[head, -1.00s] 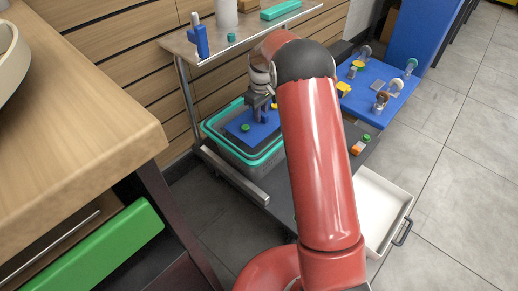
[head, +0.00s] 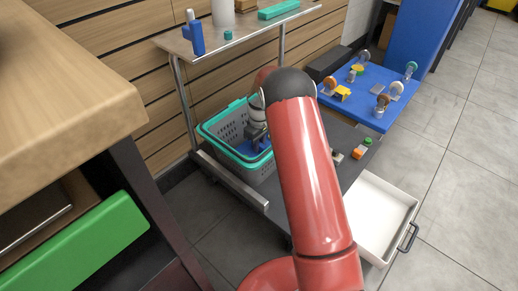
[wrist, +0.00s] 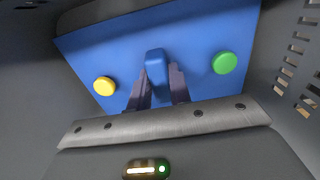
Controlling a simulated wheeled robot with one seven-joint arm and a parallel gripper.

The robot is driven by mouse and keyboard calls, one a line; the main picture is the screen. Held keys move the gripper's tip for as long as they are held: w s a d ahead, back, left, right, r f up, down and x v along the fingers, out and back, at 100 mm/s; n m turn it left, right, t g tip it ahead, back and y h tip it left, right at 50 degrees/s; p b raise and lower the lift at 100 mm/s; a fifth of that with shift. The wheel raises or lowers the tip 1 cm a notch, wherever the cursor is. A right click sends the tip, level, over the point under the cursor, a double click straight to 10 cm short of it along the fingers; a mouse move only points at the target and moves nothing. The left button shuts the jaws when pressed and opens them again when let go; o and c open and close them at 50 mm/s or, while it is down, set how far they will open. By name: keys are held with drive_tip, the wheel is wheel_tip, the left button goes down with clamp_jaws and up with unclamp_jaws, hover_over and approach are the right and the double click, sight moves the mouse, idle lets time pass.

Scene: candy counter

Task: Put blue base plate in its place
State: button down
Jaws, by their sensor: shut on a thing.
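The blue base plate (head: 247,149) is inside the grey basket with a turquoise rim (head: 215,142), down below the rim and partly hidden by my arm. In the wrist view the plate (wrist: 195,50) shows a yellow knob (wrist: 104,86), a green knob (wrist: 225,62) and a blue upright grip (wrist: 156,65) between them. My gripper (wrist: 157,85) is shut on that grip. In the head view my gripper (head: 257,137) reaches down into the basket. Whether the plate touches the basket floor cannot be told.
A blue board (head: 360,104) with several small parts stands at the right. A white tray (head: 375,215) with a handle is at the lower right. A shelf (head: 245,30) is above the basket. A wooden counter (head: 60,80) is at the left.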

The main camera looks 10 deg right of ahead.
drive_tip(key=shift+f, duration=1.05)
drive_tip(key=c, duration=1.3)
unclamp_jaws()
drive_tip(key=shift+f, duration=0.1)
